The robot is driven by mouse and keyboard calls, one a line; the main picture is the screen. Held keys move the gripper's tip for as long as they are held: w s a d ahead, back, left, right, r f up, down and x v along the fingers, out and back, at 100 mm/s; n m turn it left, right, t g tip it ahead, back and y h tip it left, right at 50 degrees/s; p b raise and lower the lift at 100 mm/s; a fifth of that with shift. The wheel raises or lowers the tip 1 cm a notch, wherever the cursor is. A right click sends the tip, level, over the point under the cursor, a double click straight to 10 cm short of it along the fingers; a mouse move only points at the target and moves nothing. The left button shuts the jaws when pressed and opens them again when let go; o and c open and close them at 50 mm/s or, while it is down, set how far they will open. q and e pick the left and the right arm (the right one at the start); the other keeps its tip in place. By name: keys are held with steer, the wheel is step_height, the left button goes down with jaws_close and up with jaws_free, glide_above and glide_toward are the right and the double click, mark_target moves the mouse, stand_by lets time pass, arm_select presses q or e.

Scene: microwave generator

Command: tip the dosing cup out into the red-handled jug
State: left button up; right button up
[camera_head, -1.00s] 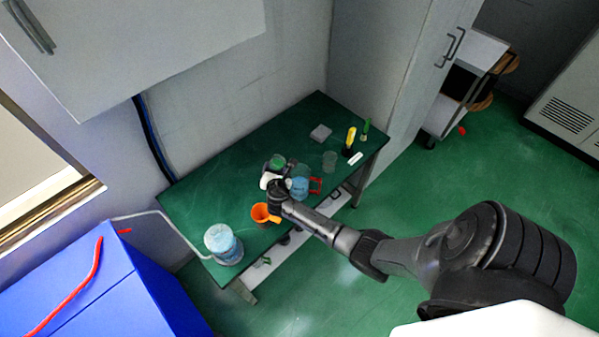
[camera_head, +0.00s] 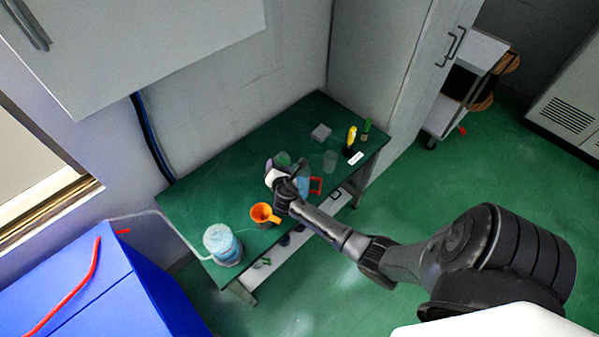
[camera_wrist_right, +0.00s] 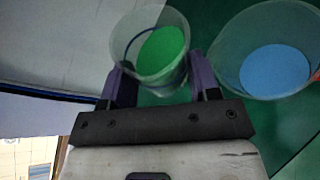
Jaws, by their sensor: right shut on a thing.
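My right gripper (camera_head: 278,170) is shut on the dosing cup (camera_head: 283,158), a small clear cup with green contents. In the right wrist view the cup (camera_wrist_right: 158,50) sits between the two purple fingers (camera_wrist_right: 161,82), with the green still inside. How far it tilts is hard to tell. The red-handled jug (camera_head: 304,184) is clear with blue contents, just right of the gripper and partly hidden by my wrist. In the right wrist view the jug (camera_wrist_right: 272,68) stands close beside the cup, its mouth open. My left gripper is not in view.
The table's back left is bare.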

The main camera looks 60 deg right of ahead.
steer(key=shift+s+r+b, duration=0.1)
steer(key=shift+r+b, duration=0.05)
steer(key=shift+b, duration=0.2)
steer(key=shift+s+d+r+m+t+b, duration=0.1)
steer(key=shift+r+m+t+b, duration=0.15)
steer(key=shift+m+b, duration=0.35)
steer(key=shift+f+t+b, duration=0.15)
steer(key=shift+t+b, duration=0.1)
steer(key=shift+b, duration=0.3)
steer(key=shift+m, duration=0.3)
steer(key=shift+f+b, duration=0.1)
steer(key=shift+b, duration=0.35)
steer(key=shift+f+b, duration=0.1)
steer(key=shift+b, duration=0.3)
steer(key=shift+f+m+b, duration=0.1)
steer(key=shift+m+b, duration=0.25)
steer(key=shift+m, duration=0.05)
steer(key=shift+t, duration=0.3)
